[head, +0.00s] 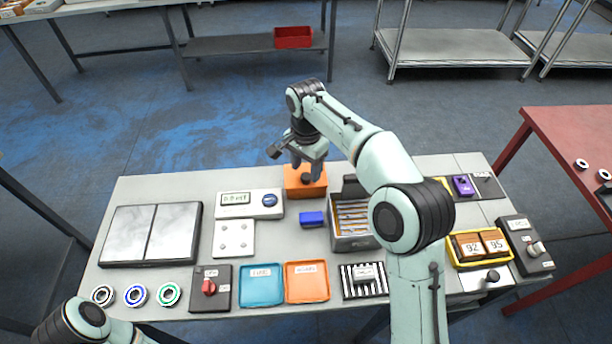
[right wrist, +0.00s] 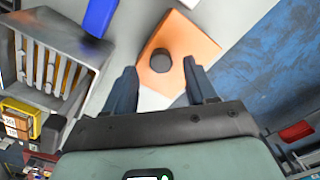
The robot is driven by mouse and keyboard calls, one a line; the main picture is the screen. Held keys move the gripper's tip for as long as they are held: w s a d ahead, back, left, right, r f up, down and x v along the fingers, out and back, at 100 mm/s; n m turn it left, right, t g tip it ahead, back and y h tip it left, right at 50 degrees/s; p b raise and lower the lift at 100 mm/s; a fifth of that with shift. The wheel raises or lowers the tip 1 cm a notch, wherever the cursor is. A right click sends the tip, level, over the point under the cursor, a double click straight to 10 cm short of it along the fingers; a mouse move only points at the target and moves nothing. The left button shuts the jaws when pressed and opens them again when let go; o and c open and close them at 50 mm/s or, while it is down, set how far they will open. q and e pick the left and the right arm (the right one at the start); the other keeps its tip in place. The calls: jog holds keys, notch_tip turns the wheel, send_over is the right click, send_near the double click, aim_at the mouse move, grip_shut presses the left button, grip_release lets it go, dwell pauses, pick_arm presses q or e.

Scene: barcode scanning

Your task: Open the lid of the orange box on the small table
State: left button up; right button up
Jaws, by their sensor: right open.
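The orange box (head: 296,185) sits at the back middle of the small table (head: 150,190). A dark round knob (right wrist: 161,60) stands on its orange top (right wrist: 182,40) in the right wrist view, and the lid looks closed. My right gripper (head: 305,172) is above the box, pointing down. In the right wrist view its two fingers (right wrist: 160,82) are apart, with the knob just beyond and between their tips; I cannot tell whether they touch it. Of my left arm only a link shows at the bottom left of the head view; its gripper is out of view.
A blue block (head: 312,218) lies just in front of the orange box. A grey bin with slats (head: 345,243) stands to the right. A scale with a display (head: 250,204) is to the left. Blue (head: 261,285) and orange (head: 307,282) trays lie at the front.

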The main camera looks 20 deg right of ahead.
pick_arm(q)
jog(key=shift+s+f, duration=0.1)
jog(key=shift+f, duration=0.2)
pick_arm(e)
jog(key=shift+f, duration=1.45)
